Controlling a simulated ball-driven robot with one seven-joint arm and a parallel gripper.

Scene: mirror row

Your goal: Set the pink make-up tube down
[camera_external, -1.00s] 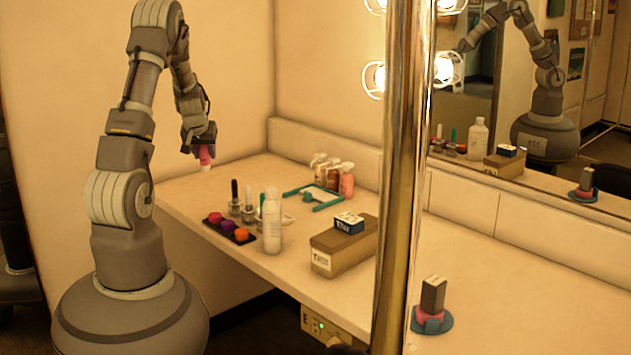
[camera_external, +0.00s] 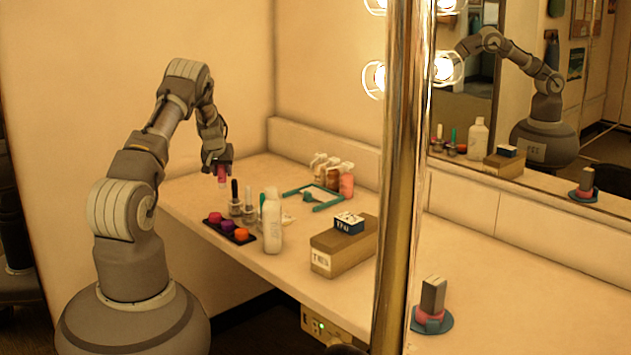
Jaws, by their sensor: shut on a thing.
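The pink make-up tube (camera_external: 222,175) hangs upright from my gripper (camera_external: 218,167), with its lower end just above or at the table's back left part. I cannot tell whether it touches the table (camera_external: 190,187). My gripper is shut on the tube's upper part, which the fingers partly hide. The tube is behind and left of the small bottles.
Near the tube stand a dark-capped bottle (camera_external: 235,205), a tray of coloured pots (camera_external: 213,219) and a white bottle (camera_external: 272,225). A teal frame (camera_external: 322,207), pump bottles (camera_external: 346,182) and a brown box (camera_external: 325,261) lie further right. The table's left corner is bare.

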